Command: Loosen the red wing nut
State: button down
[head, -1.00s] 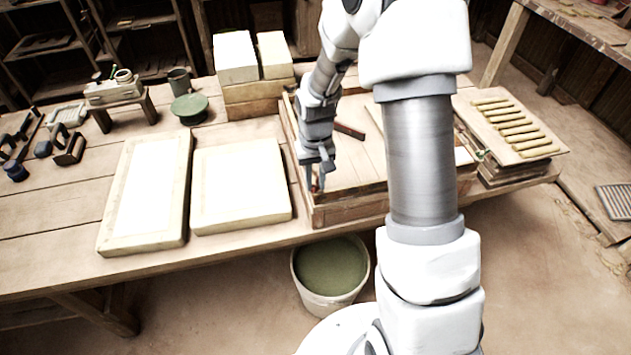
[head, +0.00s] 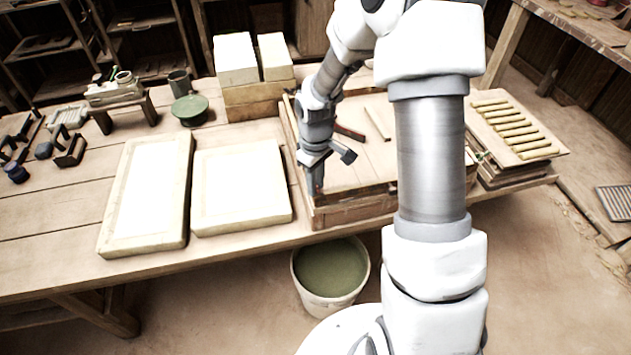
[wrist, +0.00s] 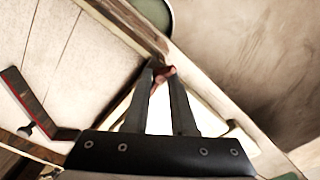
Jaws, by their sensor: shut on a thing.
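The red wing nut (wrist: 162,73) shows in the wrist view between my fingertips, at the corner of the wooden frame of the press box. Only a small reddish part of it is visible; the fingers cover the rest. My gripper (wrist: 163,78) is shut on it. In the head view my gripper (head: 316,190) points down at the near left corner of the wooden press box (head: 352,212), and the nut is too small to make out clearly there.
A red-edged dark bar (head: 350,132) lies on the box's boards. Two pale slabs (head: 240,215) lie left of the box. A bucket of green liquid (head: 331,275) stands on the floor below the table edge. Stacked pale blocks (head: 236,60) stand behind.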

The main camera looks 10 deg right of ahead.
jog(key=shift+w, duration=0.1)
dwell(0.4)
jog(key=c, duration=0.8)
grip_release()
jog(key=shift+o, duration=0.2)
notch_tip(320, 180, up, 18)
jog(key=p, duration=0.1)
jog(key=shift+f, duration=0.25)
